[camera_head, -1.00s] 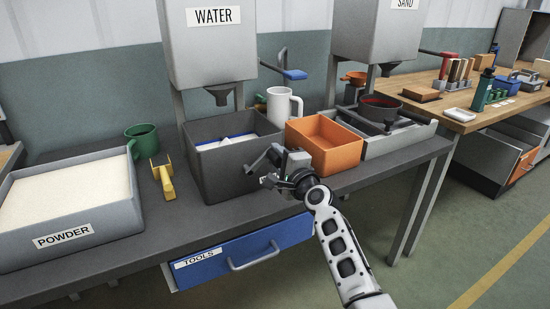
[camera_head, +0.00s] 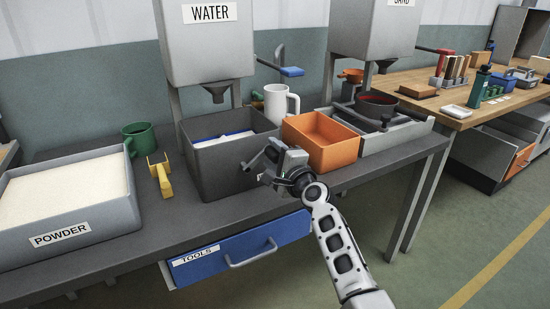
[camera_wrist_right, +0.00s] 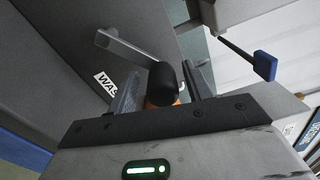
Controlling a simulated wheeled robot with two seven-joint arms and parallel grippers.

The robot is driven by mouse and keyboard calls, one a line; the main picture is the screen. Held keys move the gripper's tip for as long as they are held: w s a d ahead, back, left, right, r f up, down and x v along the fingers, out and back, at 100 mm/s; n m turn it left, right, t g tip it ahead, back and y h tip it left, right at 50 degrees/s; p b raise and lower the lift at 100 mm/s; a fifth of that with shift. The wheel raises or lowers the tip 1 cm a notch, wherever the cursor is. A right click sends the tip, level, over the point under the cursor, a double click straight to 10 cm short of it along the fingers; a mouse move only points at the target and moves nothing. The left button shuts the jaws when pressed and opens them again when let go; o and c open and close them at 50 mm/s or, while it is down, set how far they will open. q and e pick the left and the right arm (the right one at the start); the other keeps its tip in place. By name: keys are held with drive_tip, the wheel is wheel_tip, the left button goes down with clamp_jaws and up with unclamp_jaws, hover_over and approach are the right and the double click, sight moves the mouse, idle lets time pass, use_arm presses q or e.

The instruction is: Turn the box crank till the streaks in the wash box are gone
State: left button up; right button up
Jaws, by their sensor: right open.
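The wash box (camera_head: 215,172) is a dark grey open box on the bench under the water tank. A pale surface with blue marks (camera_head: 225,135) shows inside it; its front part is hidden by the wall. The box crank shows in the right wrist view as a grey arm (camera_wrist_right: 126,48) with a black grip (camera_wrist_right: 165,84), beside a partly visible label (camera_wrist_right: 105,84). My right gripper (camera_head: 268,168) is open at the box's front right side. In the right wrist view, its fingers (camera_wrist_right: 160,90) stand on both sides of the black grip; contact is unclear. My left gripper is out of view.
An orange bin (camera_head: 330,150) stands close right of the wash box, with a white mug (camera_head: 277,103) behind. A yellow scoop (camera_head: 162,180), a green mug (camera_head: 139,136) and a powder tray (camera_head: 100,228) are left. The blue tools drawer (camera_head: 210,268) is below.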

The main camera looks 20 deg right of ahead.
drive_tip(key=p+v, duration=0.1)
drive_tip(key=v, duration=1.5)
drive_tip(key=shift+a+f, duration=0.1)
drive_tip(key=shift+a, duration=0.05)
drive_tip(key=s+a+f+n+g, duration=0.3)
drive_tip(key=s+f+n, duration=0.6)
drive_tip(key=s+n, duration=0.1)
drive_tip(key=s+a+f+n+g+h, duration=0.1)
drive_tip(key=s+a+f+n+g, duration=0.1)
drive_tip(key=s+f+n, duration=0.7)
drive_tip(key=s+f+g, duration=0.1)
drive_tip(key=s, duration=0.2)
drive_tip(key=shift+s+a+f+n+g, duration=0.25)
drive_tip(key=shift+s+a+n+g, duration=0.15)
